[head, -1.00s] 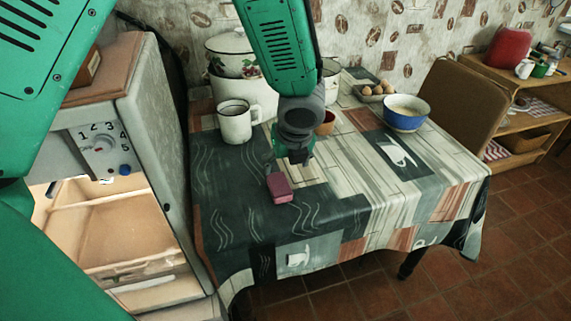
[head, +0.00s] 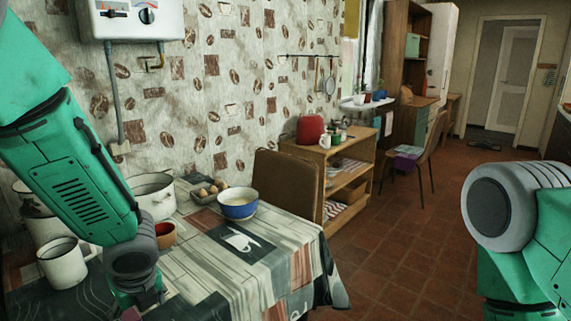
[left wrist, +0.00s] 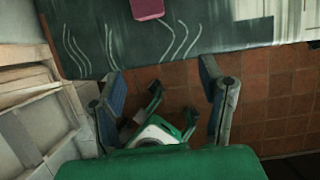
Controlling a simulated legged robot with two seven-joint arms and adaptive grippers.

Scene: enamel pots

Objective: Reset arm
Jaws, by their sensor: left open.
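My left gripper (head: 140,305) is over the near left part of the table (head: 235,285) in the head view, pointing down, its tips close to the bottom edge. In the left wrist view its two fingers (left wrist: 163,75) are spread wide with nothing between them. The table's edge and a pink block (left wrist: 147,9) on the dark cloth lie beyond the fingers. My right arm shows at the right of the head view, bent, but its gripper is out of view.
A white mug (head: 63,262), a white pot (head: 152,192), a small red cup (head: 165,235), a blue bowl (head: 238,203) and a tray of eggs (head: 207,190) stand on the table. A brown chair (head: 290,190) stands behind it. The tiled floor (head: 400,240) is open at right.

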